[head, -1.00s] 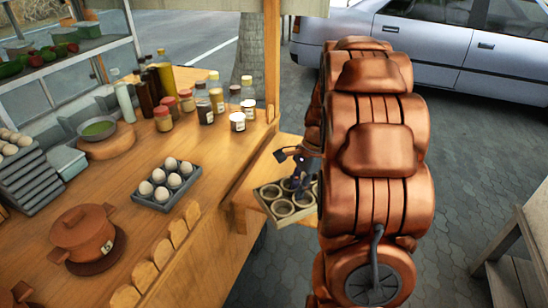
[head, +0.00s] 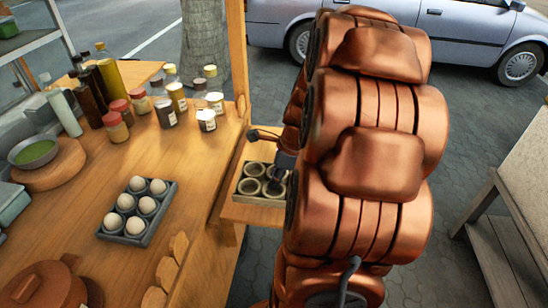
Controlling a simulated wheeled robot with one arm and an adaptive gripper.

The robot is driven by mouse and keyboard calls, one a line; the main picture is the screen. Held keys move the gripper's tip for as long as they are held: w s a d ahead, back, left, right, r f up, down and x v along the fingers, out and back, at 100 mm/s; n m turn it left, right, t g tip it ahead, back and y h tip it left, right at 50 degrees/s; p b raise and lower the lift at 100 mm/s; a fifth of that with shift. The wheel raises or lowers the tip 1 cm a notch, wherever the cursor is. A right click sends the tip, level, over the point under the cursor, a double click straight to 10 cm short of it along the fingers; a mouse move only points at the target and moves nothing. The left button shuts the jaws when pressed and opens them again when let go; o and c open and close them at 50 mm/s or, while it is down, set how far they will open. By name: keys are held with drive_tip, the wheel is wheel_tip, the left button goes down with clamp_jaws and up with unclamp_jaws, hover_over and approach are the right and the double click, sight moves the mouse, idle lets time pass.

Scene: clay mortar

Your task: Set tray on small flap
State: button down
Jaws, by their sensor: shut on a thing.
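A small tray (head: 238,189) with several round cups in it is at the small flap (head: 234,213), a wooden shelf on the right side of the counter. The tray is over the flap and looks level; I cannot tell whether it rests fully on the wood. My gripper (head: 284,168) is at the tray's right part, shut on it, largely hidden behind my copper-coloured arm. The tray's right end is hidden by the arm too.
The wooden counter (head: 190,205) holds an egg tray (head: 164,224), a lidded clay pot (head: 45,287), a green bowl (head: 34,153) and several bottles and jars (head: 166,112). A wooden post (head: 237,60) rises by the flap. A bench (head: 490,240) stands at right; paving between is clear.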

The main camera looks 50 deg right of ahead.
drive_tip(key=w+d, duration=0.3)
drive_tip(key=w+d+f+p, duration=0.1)
drive_tip(key=w+d, duration=0.2)
drive_tip(key=w+d+p, duration=0.1)
drive_tip(key=w+d, duration=0.2)
drive_tip(key=shift+d+f, duration=0.15)
drive_tip(key=shift+d, duration=0.05)
drive_tip(key=shift+d+f+p, duration=0.1)
drive_tip(key=shift+f+p, duration=0.6)
drive_tip(key=shift+f, duration=1)
drive_tip(key=shift+f, duration=0.15)
drive_tip(key=c, duration=1.1)
unclamp_jaws()
